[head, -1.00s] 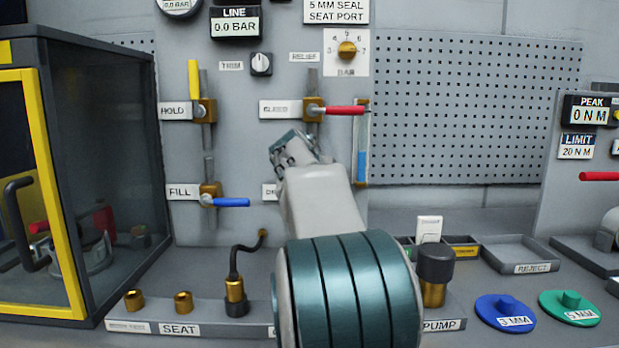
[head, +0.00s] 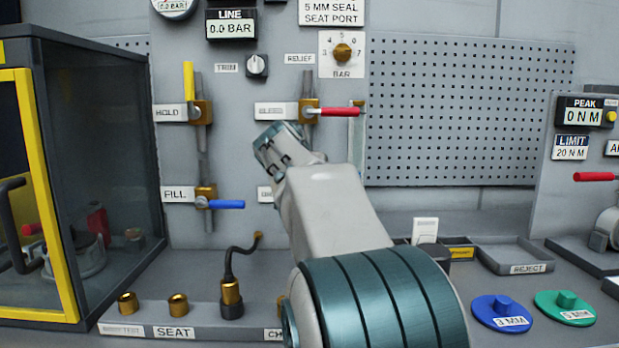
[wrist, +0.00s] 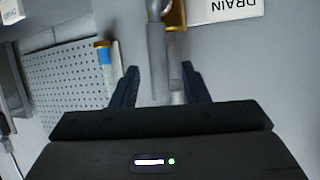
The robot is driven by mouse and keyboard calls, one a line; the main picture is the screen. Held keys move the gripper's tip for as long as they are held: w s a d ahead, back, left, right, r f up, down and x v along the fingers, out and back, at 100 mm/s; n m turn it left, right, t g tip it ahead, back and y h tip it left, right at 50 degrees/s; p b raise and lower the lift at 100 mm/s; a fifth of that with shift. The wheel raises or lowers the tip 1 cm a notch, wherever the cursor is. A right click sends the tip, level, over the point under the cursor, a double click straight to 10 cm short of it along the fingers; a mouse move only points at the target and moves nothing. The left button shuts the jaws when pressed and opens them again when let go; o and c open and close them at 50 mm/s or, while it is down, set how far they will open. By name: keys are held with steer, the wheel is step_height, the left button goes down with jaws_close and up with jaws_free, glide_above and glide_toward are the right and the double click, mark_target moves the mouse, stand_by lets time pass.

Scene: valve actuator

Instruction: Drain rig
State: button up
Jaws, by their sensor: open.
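In the wrist view, the DRAIN label (wrist: 233,8) shows upside down at the top, beside a brass valve body (wrist: 176,14). A grey cylindrical handle (wrist: 157,62) hangs down in the picture from a round pivot, alongside a grey pipe. My gripper (wrist: 160,68) is open, with its dark fingers either side of the handle and pipe; I see no clear contact. In the head view, my arm hides the drain valve and my fingertips; only the edge of its label (head: 265,194) shows. The gauge reads LINE 0.0 BAR (head: 231,29).
The bleed valve's red lever (head: 340,111) and the fill valve's blue lever (head: 226,204) point right; the hold valve's yellow lever (head: 189,80) points up. A sight tube (wrist: 105,65) with blue liquid stands beside my gripper. A yellow-framed cabinet (head: 60,200) is at left.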

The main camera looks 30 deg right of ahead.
steer(key=v, duration=0.9)
steer(key=shift+d, duration=0.1)
steer(key=s+a+f+n+g+y+p, duration=0.3)
steer(key=s+a+f+n+y+p, duration=0.1)
steer(key=s+a+f+p, duration=0.3)
steer(key=s+a+f+n+g+y+p, duration=0.3)
steer(key=s+a+f+n+y+p, duration=0.2)
steer(key=s, duration=1.1)
steer(key=a+f+p, duration=0.3)
steer(key=a+p, duration=0.3)
steer(key=p, duration=0.2)
steer(key=shift+a+f+g+p, duration=0.25)
steer(key=shift+g+p, duration=0.05)
steer(key=shift+g, duration=0.1)
steer(key=shift+s, duration=0.1)
steer(key=shift+c, duration=0.2)
